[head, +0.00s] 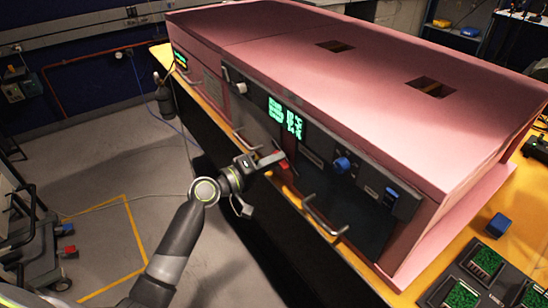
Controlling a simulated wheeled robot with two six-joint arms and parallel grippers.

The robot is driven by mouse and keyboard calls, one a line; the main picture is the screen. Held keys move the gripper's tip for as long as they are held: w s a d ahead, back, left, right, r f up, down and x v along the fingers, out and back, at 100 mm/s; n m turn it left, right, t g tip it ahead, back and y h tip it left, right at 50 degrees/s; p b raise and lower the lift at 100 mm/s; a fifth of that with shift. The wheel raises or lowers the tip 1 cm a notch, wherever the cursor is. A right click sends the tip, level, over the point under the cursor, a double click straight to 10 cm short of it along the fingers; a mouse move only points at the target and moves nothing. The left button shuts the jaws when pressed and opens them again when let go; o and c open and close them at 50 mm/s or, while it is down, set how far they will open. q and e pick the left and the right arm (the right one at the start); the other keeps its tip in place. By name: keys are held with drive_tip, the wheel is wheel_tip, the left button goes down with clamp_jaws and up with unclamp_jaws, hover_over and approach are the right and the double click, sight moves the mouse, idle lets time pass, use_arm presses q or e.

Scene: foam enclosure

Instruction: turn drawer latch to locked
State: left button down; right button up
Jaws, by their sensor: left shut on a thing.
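A small red latch lever (276,160) is on the dark front panel of the pink foam enclosure (330,65), below the green-lit display. My left gripper (264,163) is at the lever and shut on it. The fingers hide part of the lever, so I cannot tell its exact angle. Metal bar handles (325,222) stick out along the lower edge of the front panels. My right gripper is not in view.
A blue knob (342,164) and a green-lit display (286,117) are on the same front. The enclosure stands on a yellow bench (428,287). Green circuit boards (487,259) and a blue block (498,224) lie at its right. The floor (110,170) to the left is mostly clear.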

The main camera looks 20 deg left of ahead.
use_arm(q)
drive_tip(key=shift+f+n+p, duration=0.1)
drive_tip(key=shift+n+p, duration=0.7)
drive_tip(key=shift+n, duration=1.4)
drive_tip(key=c, duration=1.5)
unclamp_jaws()
drive_tip(key=shift+a, duration=0.1)
drive_tip(key=shift+s, duration=0.1)
drive_tip(key=shift+b+v, duration=2.95)
drive_tip(key=shift+v, duration=5.65)
drive_tip(key=shift+a+f, duration=0.1)
